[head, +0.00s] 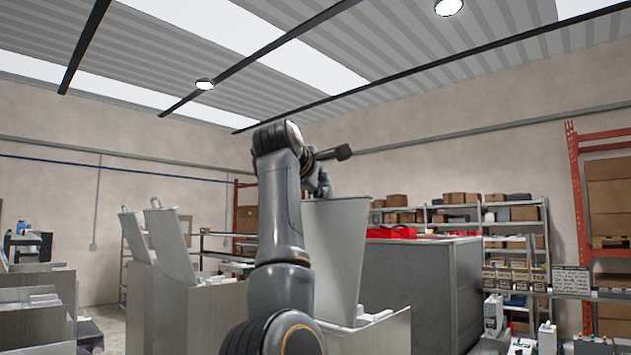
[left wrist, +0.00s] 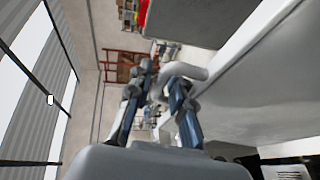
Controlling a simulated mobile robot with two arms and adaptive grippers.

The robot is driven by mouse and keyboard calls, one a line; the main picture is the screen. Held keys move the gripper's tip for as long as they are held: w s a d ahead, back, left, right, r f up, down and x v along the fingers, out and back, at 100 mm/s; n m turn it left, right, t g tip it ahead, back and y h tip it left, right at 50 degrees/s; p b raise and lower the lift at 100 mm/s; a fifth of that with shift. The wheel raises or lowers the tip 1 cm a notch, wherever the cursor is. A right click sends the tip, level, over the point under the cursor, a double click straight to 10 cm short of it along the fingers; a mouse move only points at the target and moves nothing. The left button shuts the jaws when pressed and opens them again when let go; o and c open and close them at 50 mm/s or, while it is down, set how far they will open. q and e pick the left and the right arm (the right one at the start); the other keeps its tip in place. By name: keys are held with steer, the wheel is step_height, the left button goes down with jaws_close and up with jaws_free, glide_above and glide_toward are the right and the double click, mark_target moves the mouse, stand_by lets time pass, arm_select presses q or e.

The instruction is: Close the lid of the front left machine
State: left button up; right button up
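The machine (head: 385,335) beside my left arm has its tall pale lid (head: 340,250) standing open, nearly upright. My arm hides its left part. My left gripper (head: 320,182) is at the lid's top left corner, partly hidden in the head view. In the left wrist view the lid's pale surface (left wrist: 245,85) fills the right side. The fingers (left wrist: 160,75) converge around a curved light-grey piece (left wrist: 188,71) that looks like a handle. Whether they grip it is unclear. My right gripper is not in view.
Two more machines with raised lids (head: 172,243) stand to the left, with lower grey units (head: 35,320) at the far left. A large grey cabinet (head: 425,290) with red items on top stands behind the lid. Loaded shelves (head: 515,250) line the right wall.

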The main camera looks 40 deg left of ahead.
arm_select(q)
steer(key=v, duration=1.1)
steer(key=shift+s+d, duration=0.15)
steer(key=shift+s, duration=0.2)
steer(key=c, duration=0.3)
steer(key=shift+f+b, duration=0.2)
steer(key=shift+b, duration=0.15)
jaws_close()
steer(key=s+f+m+t+h+b, duration=0.1)
steer(key=s+f+m+t+b, duration=0.15)
steer(key=m+b, duration=0.35)
steer(key=s+d+f+m+t+h+b, duration=0.1)
steer(key=f+m+t+b, duration=0.3)
steer(key=m, duration=0.3)
steer(key=s+f+m+t+h+b, duration=0.1)
steer(key=s+f+m+t+b, duration=0.15)
steer(key=m+b, duration=0.4)
steer(key=shift+m, duration=0.35)
steer(key=shift+w+f+p+x, duration=0.2)
steer(key=shift+f+p+x, duration=0.1)
steer(key=shift+p+x, duration=1.65)
steer(key=shift+w+f+p+x, duration=0.25)
steer(key=shift+p+x, duration=0.95)
steer(key=shift+x, duration=1.35)
steer(key=shift+w+f+p+x, duration=0.1)
steer(key=shift+f+p+x, duration=0.3)
steer(key=shift+p+x, duration=1.55)
